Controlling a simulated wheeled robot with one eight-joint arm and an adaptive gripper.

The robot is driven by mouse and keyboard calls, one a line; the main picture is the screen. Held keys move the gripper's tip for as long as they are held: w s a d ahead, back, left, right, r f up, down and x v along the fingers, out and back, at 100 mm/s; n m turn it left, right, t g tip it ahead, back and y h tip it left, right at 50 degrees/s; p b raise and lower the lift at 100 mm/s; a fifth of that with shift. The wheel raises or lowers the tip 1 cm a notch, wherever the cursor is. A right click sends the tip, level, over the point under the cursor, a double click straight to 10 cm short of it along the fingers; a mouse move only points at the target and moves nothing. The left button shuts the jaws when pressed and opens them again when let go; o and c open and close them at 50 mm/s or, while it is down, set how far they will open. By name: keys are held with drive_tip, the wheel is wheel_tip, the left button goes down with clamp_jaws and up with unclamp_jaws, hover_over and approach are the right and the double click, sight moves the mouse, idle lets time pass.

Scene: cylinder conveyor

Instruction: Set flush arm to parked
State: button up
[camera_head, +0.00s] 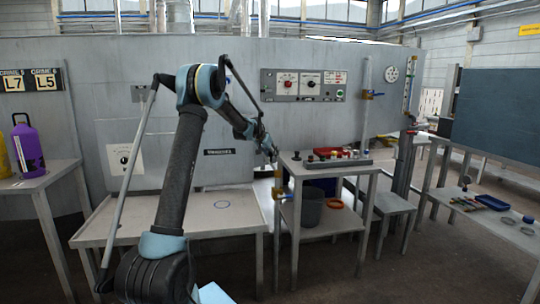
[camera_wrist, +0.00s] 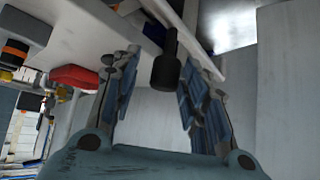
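In the wrist view, a dark, round-ended black handle (camera_wrist: 166,70) on a short stem shows between the fingers of my gripper (camera_wrist: 160,90). The fingers stand apart on its left and right, with a visible gap on each side. I cannot tell for sure that this handle is the flush arm; no label on it is readable. In the head view my gripper (camera_head: 272,153) is small and partly hidden by my arm, close to the left end of the grey bench (camera_head: 310,161). A brass-coloured fitting (camera_head: 279,188) stands below it at the bench's edge.
A rack of small parts (camera_head: 335,158) sits on the bench, with a grey bucket (camera_head: 307,208) and an orange ring (camera_head: 334,204) on its lower shelf. A red part (camera_wrist: 74,77) shows left in the wrist view. A low table (camera_head: 190,222) at left is mostly clear.

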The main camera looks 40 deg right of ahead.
drive_tip(key=shift+a+r, duration=0.35)
drive_tip(key=shift+a, duration=0.05)
drive_tip(key=v, duration=1.1)
drive_tip(key=shift+w, duration=0.1)
idle(0.3)
